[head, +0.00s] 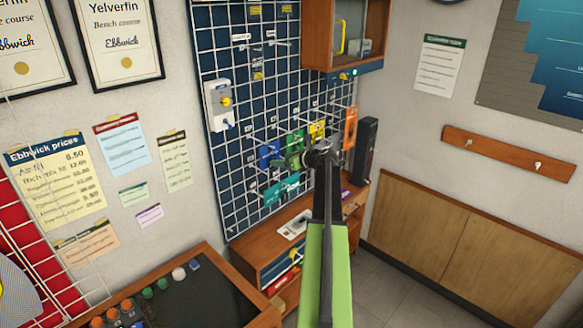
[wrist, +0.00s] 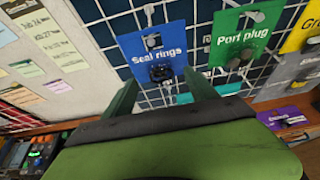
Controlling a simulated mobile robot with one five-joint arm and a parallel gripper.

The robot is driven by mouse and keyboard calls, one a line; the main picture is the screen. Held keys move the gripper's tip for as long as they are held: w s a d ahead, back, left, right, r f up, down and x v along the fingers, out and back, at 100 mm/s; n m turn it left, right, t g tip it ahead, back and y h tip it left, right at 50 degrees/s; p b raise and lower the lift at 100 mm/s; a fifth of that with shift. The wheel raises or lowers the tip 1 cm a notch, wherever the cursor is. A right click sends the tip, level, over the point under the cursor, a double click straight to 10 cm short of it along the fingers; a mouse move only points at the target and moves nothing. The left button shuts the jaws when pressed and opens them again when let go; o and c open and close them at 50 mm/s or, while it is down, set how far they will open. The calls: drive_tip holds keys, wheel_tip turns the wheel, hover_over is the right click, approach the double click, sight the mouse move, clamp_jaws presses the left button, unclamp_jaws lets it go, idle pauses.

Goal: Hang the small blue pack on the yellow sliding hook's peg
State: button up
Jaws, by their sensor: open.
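The blue pack labelled "Seal rings" (wrist: 152,42) hangs on a peg of the wire grid. It also shows in the head view (head: 268,154), left of the green pack. My gripper (wrist: 160,88) is open, its two green fingers spread on either side of the blue pack's lower edge. I cannot tell whether they touch it. In the head view my gripper (head: 318,152) is small and dark at the end of my arm, in front of the packs. I cannot clearly make out a yellow sliding hook in either view.
A green "Port plug" pack (wrist: 245,38) hangs close on the right, with a yellow pack (head: 317,130) and an orange pack (head: 350,128) beyond. A teal pack (head: 282,189) is below.

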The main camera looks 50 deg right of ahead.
sight(272, 156)
drive_tip(key=shift+b+x, duration=0.5)
drive_tip(key=shift+x, duration=1.6)
